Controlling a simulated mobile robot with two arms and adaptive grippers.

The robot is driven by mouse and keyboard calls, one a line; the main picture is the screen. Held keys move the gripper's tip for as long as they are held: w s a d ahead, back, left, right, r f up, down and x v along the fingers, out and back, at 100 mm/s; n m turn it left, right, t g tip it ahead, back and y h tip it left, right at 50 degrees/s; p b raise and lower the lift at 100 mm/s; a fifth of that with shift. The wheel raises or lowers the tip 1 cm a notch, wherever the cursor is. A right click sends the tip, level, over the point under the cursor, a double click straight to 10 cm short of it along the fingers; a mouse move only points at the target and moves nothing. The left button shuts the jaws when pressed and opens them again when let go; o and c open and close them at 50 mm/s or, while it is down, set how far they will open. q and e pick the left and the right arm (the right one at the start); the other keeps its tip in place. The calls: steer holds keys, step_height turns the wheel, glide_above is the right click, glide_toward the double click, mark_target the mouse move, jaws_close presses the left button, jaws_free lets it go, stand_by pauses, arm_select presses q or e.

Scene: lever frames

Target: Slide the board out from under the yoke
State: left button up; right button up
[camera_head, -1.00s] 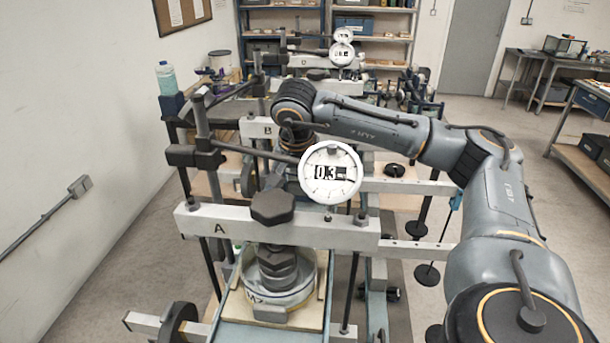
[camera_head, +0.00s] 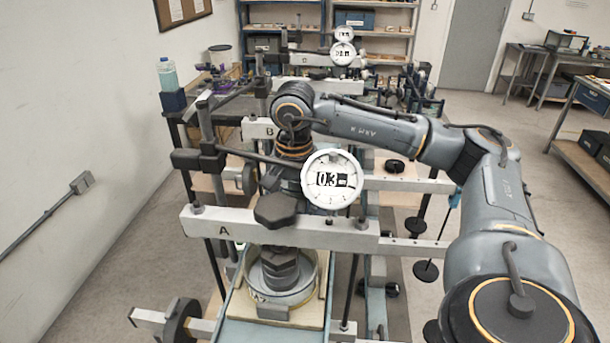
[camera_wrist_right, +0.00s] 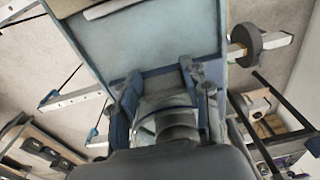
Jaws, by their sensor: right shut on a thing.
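The pale wooden board (camera_head: 308,316) lies in a blue-grey channel (camera_head: 262,333) beneath the light grey yoke (camera_head: 330,236) marked A. A clear round cell with a dark stack (camera_head: 280,268) stands on the board, under the yoke. My right arm reaches over from the right, and its wrist drops behind the yoke and the dial. My right gripper (camera_wrist_right: 160,72) shows in the right wrist view, with its fingers shut on the board. The exact contact is hard to make out there, and the yoke hides it in the head view. My left gripper is not in view.
A dial gauge (camera_head: 332,180) and a dark hexagonal knob (camera_head: 277,209) sit above the yoke. Another frame, marked B (camera_head: 258,129), stands behind. A dark wheel (camera_head: 182,322) on a beam is at the lower left. Floor is clear at the left.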

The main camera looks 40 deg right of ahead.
steer(key=shift+o, duration=0.5)
steer(key=shift+s+a+f+g+y, duration=0.2)
steer(key=shift+s+a+g+y, duration=0.15)
steer(key=shift+s+a, duration=0.35)
steer(key=shift+s+a+f+g+y, duration=0.2)
steer(key=shift+s+a+g+y, duration=0.1)
steer(key=shift+s+a, duration=0.4)
steer(key=shift+s+a+f+g+y, duration=0.2)
steer(key=shift+s+a+g+y, duration=0.15)
steer(key=shift+s+a, duration=0.35)
steer(key=shift+o, duration=0.2)
steer(key=shift+w+a, duration=0.1)
steer(key=shift+w, duration=0.05)
steer(key=shift+o, duration=0.3)
steer(key=shift+a+f, duration=0.1)
steer(key=shift+o, duration=0.3)
steer(key=shift+s+a, duration=0.15)
steer(key=shift+s, duration=0.05)
steer(key=o, duration=0.6)
steer(key=shift+o, duration=0.2)
steer(key=shift+w, duration=0.15)
steer(key=shift+r, duration=0.3)
steer(key=shift+r, duration=0.1)
